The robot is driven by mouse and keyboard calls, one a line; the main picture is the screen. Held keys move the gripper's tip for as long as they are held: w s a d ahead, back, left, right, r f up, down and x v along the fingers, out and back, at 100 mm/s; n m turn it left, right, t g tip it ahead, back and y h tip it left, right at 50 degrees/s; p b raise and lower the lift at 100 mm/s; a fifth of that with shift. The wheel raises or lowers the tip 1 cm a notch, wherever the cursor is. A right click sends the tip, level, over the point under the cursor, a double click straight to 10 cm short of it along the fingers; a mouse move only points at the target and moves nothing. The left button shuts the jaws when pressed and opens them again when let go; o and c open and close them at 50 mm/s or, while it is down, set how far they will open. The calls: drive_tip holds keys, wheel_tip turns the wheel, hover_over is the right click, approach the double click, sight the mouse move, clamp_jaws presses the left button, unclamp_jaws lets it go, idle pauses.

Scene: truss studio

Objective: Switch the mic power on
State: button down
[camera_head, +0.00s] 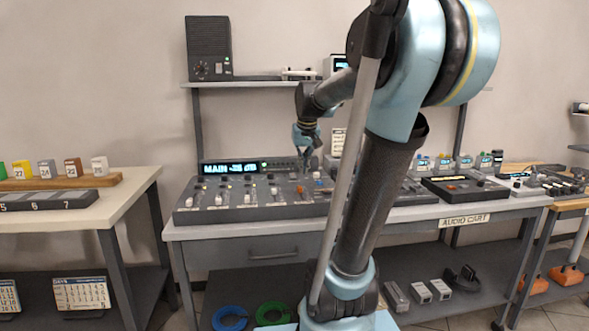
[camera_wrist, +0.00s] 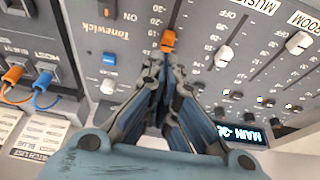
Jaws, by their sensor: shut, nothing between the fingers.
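The mixing console (camera_head: 262,213) stands on the cart top, with rows of knobs and faders and a lit "MAIN" display (camera_head: 230,168). My gripper (camera_head: 304,172) is over its right part, pointing down. In the wrist view my gripper (camera_wrist: 170,72) is shut and empty, its tips close to an orange fader cap (camera_wrist: 168,41); I cannot tell if they touch. No readable label marks the mic power switch.
A box with orange (camera_wrist: 13,75) and blue (camera_wrist: 45,77) plugged cables is left in the wrist view. White fader caps (camera_wrist: 223,56) lie to the right. A shelf with a dark speaker (camera_head: 208,48) is above the console. More gear (camera_head: 466,188) fills the cart's right.

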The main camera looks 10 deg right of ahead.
wheel_tip(320, 180, up, 6)
hover_over(293, 177)
drive_tip(key=s+d, duration=0.1)
drive_tip(key=s, duration=0.2)
drive_tip(key=shift+r+t, duration=0.15)
drive_tip(key=shift+t, duration=0.25)
drive_tip(key=x, duration=1.4)
